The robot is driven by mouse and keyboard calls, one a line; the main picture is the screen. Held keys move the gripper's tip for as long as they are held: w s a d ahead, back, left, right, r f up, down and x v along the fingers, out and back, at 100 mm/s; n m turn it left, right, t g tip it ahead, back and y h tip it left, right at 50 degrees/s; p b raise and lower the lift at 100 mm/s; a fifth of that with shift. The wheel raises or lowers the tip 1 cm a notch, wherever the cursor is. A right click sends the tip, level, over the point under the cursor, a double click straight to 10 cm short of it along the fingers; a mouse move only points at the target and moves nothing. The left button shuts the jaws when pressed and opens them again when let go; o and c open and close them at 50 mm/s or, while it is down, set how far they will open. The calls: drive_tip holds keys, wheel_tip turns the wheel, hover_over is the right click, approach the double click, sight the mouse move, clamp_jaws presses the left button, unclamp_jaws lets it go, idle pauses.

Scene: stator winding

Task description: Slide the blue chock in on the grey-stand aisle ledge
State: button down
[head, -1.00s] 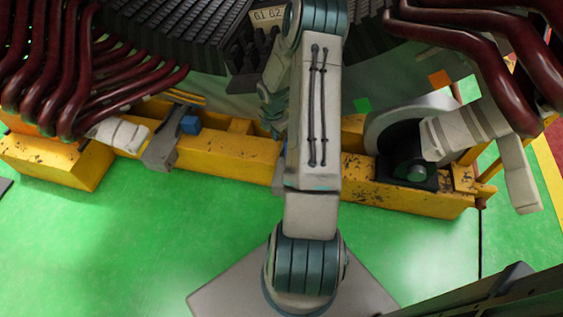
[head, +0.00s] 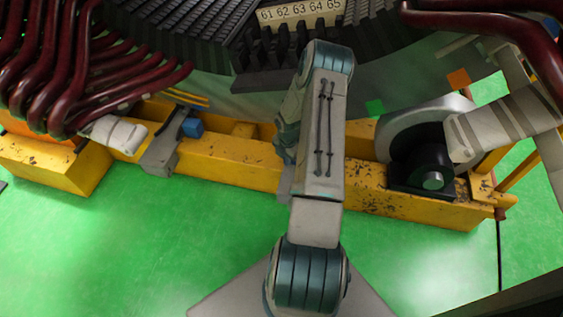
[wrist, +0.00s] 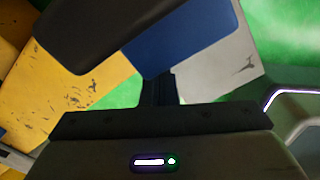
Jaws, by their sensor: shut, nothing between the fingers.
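In the wrist view a blue block (wrist: 188,38), which looks like the chock, lies against a pale grey stand piece (wrist: 222,72) beside the yellow beam (wrist: 85,95). My gripper (wrist: 160,90) is shut and empty, just below the blue block in the picture; I cannot tell whether they touch. A dark rounded shape covers the block's left side. In the head view my arm hides the gripper and most of a grey stand (head: 285,182) at mid-beam. Another blue block (head: 191,127) sits on a grey bracket (head: 160,155) farther left.
Dark red cables (head: 60,80) hang at the left and upper right. A black roller unit (head: 425,160) stands at the beam's right end. The ribbed stator, with a number plate (head: 300,12), curves above the beam. Green floor (head: 130,240) is open in front.

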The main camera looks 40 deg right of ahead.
drive_tip(key=shift+w+d, duration=0.15)
drive_tip(key=shift+d, duration=0.6)
drive_tip(key=shift+w+d+r, duration=0.15)
drive_tip(key=shift+d, duration=0.85)
drive_tip(key=shift+a, duration=0.1)
drive_tip(key=shift+a+p, duration=0.3)
drive_tip(key=shift+a, duration=0.05)
drive_tip(key=a, duration=0.3)
drive_tip(key=shift+s+a+p, duration=0.15)
drive_tip(key=shift+s+p, duration=0.15)
drive_tip(key=shift+s, duration=0.05)
wheel_tip(320, 180, up, 10)
drive_tip(key=p, duration=0.3)
drive_tip(key=shift+a+p, duration=0.3)
drive_tip(key=shift+a, duration=0.15)
